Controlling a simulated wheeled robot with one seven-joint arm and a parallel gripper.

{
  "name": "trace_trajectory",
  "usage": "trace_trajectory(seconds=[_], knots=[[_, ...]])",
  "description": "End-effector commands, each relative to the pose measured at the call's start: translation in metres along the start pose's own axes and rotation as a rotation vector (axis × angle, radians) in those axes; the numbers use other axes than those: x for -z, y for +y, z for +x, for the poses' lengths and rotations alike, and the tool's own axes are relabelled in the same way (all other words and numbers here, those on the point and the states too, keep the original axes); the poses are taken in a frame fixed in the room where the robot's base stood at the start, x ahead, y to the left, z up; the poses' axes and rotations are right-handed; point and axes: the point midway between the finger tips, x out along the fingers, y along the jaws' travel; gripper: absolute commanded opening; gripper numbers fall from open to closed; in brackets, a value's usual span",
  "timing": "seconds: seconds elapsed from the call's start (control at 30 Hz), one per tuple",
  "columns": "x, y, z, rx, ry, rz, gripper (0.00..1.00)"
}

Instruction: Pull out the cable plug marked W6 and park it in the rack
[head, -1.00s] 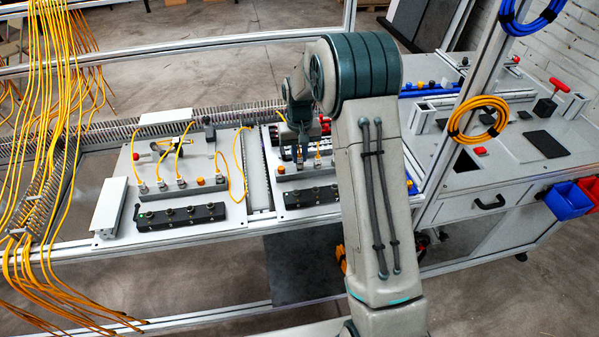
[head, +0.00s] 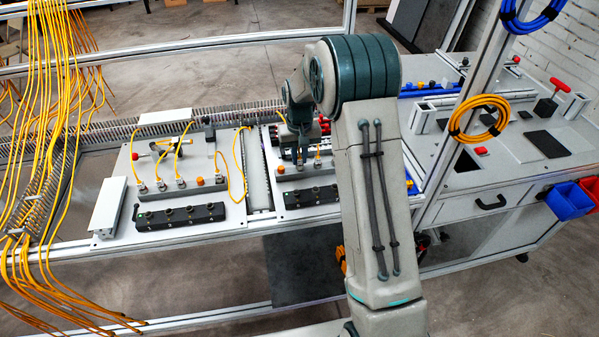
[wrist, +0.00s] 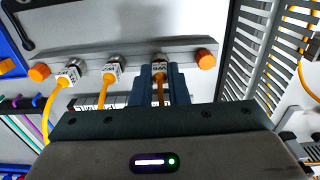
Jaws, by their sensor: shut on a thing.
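My gripper (wrist: 161,92) is shut on a cable plug (wrist: 160,65) with a white label and a yellow-orange cable, at the socket rail (wrist: 135,57). The label is too small to read surely as W6. The plug looks seated at the rail; I cannot tell whether it has come loose. Two more labelled plugs, a middle one (wrist: 112,72) and a left one (wrist: 70,74), sit along the same rail. In the head view my gripper (head: 301,160) reaches down at the right-hand panel, partly hidden by my arm. A dark block with several round holes (head: 311,197), possibly the rack, lies in front.
Orange caps (wrist: 206,59) flank the rail close to the plugs. A slotted grey cable duct (wrist: 250,45) runs to the right. In the head view a similar left panel (head: 200,160) holds plugs and its own dark block (head: 180,214). Yellow cables (head: 45,100) hang at far left.

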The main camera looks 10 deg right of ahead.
Motion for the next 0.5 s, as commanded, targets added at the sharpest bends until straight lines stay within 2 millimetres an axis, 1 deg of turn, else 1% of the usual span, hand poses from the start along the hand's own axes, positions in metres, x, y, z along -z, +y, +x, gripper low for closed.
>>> trace_trajectory(seconds=[0.5], knots=[[-0.0001,0.0,0.007,0.0,0.0,0.0,0.0]])
